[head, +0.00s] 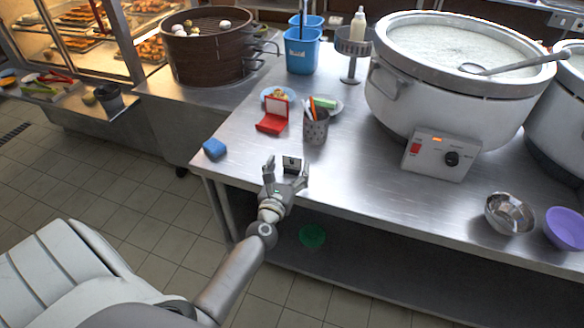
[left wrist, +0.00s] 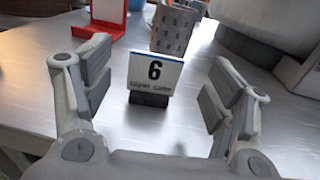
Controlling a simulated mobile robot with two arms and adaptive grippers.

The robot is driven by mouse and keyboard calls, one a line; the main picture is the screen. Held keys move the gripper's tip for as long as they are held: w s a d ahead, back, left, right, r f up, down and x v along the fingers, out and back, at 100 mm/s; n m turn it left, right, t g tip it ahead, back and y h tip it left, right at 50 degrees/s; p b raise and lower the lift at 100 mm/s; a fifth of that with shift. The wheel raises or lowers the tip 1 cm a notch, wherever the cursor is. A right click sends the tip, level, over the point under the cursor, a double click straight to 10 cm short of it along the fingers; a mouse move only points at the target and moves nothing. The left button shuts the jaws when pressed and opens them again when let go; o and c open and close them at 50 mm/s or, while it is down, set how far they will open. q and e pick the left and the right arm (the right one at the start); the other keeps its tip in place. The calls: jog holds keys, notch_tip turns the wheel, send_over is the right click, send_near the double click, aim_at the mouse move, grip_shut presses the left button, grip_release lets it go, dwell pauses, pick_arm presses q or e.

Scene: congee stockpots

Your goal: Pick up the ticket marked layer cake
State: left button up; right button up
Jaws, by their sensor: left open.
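My left gripper (head: 287,167) is open at the front edge of the steel table, its fingers spread on either side of a small ticket (head: 291,160). In the left wrist view the ticket (left wrist: 156,70) is a white card with a dark top edge and a large black 6. Small lettering under the number is too blurred to read surely. It stands upright in a dark block (left wrist: 149,98) on the table. It lies between and beyond the open fingers of my left gripper (left wrist: 160,80), with gaps on both sides. My right gripper is not in view.
A perforated metal cup (head: 316,128) with utensils and a red stand (head: 273,116) are behind the ticket. A blue sponge (head: 214,148) lies left. A large congee pot (head: 440,90) stands right, with a metal bowl (head: 509,213) and purple bowl (head: 565,228) nearer the front.

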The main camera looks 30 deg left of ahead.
aim_at(292, 158)
pick_arm(q)
jog(key=x, duration=0.5)
jog(key=shift+s+a+f, duration=0.1)
jog(key=shift+a, duration=0.05)
jog(key=c, duration=1.1)
